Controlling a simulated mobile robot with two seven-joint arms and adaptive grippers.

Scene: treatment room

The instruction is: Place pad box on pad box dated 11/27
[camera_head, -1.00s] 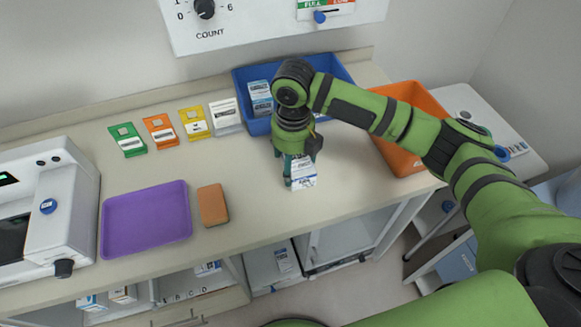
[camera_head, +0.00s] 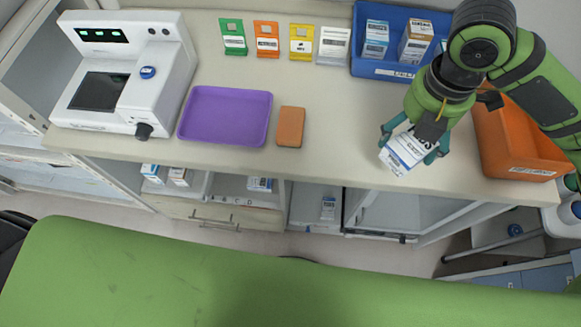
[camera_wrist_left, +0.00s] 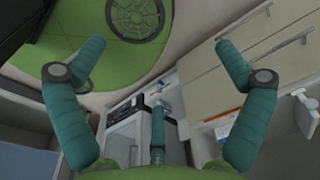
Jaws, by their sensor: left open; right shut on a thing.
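My right gripper (camera_head: 412,142) is shut on a white and blue pad box (camera_head: 402,154), held tilted near the counter's front edge, right of centre. Its printed date is too small to read. Two more boxes stand in the blue bin (camera_head: 378,68) behind it: one white and blue box (camera_head: 376,40) and one with an orange-brown top (camera_head: 416,42). Further boxes sit in the shelves below the counter, one in the right cubby (camera_head: 328,208). I cannot tell which box is dated 11/27. My left gripper (camera_wrist_left: 158,50) is open and empty in the left wrist view.
An orange bin (camera_head: 525,150) stands right of the held box. A purple tray (camera_head: 226,116), a brown block (camera_head: 290,127) and a white machine (camera_head: 125,75) are on the left. Several coloured cards line the back. The counter between block and held box is clear.

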